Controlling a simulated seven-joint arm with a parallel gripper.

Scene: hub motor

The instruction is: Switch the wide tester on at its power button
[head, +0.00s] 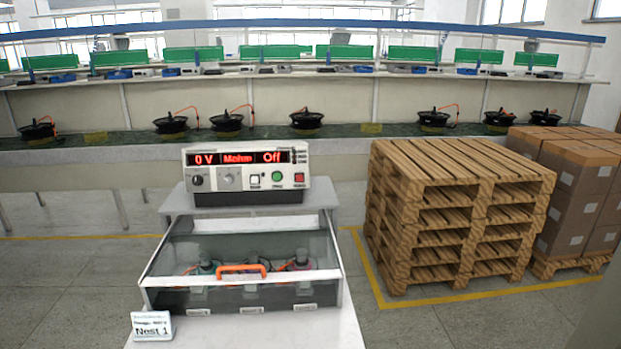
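The wide tester (246,172) stands on the light grey stand at the centre of the head view. Its red display (239,158) reads "0 V", a middle word that looks like "Motor", and "Off". Below it are a black knob (197,180), a grey knob (229,179), a white square button (255,180), a round green button (277,177) and a red square button (299,178). The labels under the buttons are too small to read, so I cannot tell which is the power button. My gripper is not in view.
In front of the tester is a case with a clear lid and an orange handle (242,268); several parts lie inside. A "Nest 1" card (152,326) stands at its front left. Stacked pallets (455,215) and cartons (580,195) stand right. A conveyor with hub motors (306,120) runs behind.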

